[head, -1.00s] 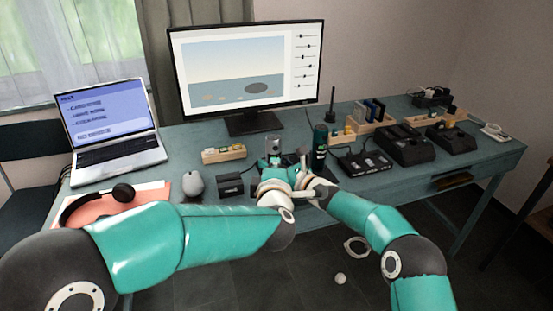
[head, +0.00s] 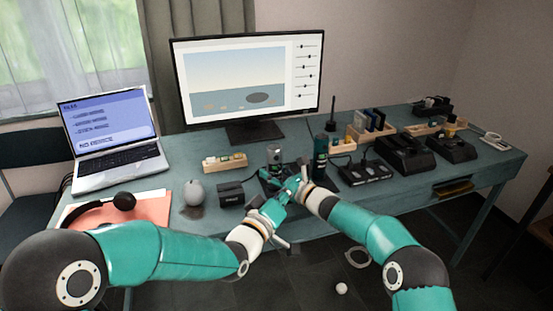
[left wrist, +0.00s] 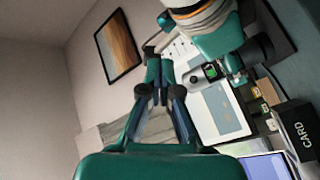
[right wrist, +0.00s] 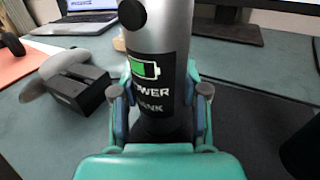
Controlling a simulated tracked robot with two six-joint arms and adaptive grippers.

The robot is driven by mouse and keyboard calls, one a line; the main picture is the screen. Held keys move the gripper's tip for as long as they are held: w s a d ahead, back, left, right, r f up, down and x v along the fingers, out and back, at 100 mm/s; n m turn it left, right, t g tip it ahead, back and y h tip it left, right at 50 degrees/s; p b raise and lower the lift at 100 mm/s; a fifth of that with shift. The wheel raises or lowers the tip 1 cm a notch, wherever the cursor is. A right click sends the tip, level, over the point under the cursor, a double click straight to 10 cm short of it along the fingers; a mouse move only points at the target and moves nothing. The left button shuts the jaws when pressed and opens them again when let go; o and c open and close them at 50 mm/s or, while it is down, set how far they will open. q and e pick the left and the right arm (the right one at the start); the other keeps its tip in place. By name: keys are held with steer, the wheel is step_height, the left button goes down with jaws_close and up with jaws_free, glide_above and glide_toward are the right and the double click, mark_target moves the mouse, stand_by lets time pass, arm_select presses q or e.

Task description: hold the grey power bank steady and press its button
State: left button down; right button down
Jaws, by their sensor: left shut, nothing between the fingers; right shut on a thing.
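The grey power bank (head: 274,158) stands upright near the front middle of the table. The right wrist view shows its grey body with a black "POWER BANK" label (right wrist: 152,72) and a green battery picture. A dark round spot (right wrist: 132,14) sits high on its side; I cannot tell whether it is the button. My right gripper (right wrist: 160,97) is shut around its lower part, one finger on each side. My left gripper (left wrist: 160,68) is shut and empty, its fingertips apart from the power bank (left wrist: 207,73). In the head view both grippers crowd together and hide its lower part.
A dark green bottle (head: 320,157) stands close right of the power bank. A laptop (head: 110,135) stands far left. Chargers (head: 364,172) fill the right side.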

mark_target(277, 165)
arm_select(q)
steer(key=shift+w+a, duration=0.15)
steer(key=shift+w+a, duration=0.4)
steer(key=shift+w, duration=1)
steer(key=shift+w+a, duration=0.35)
steer(key=shift+w, duration=1.05)
steer(key=shift+w+a, duration=0.4)
steer(key=shift+w, duration=1)
steer(key=shift+w, duration=0.2)
steer(key=shift+w+a, duration=0.1)
steer(key=shift+w, duration=0.25)
steer(key=shift+s, duration=0.6)
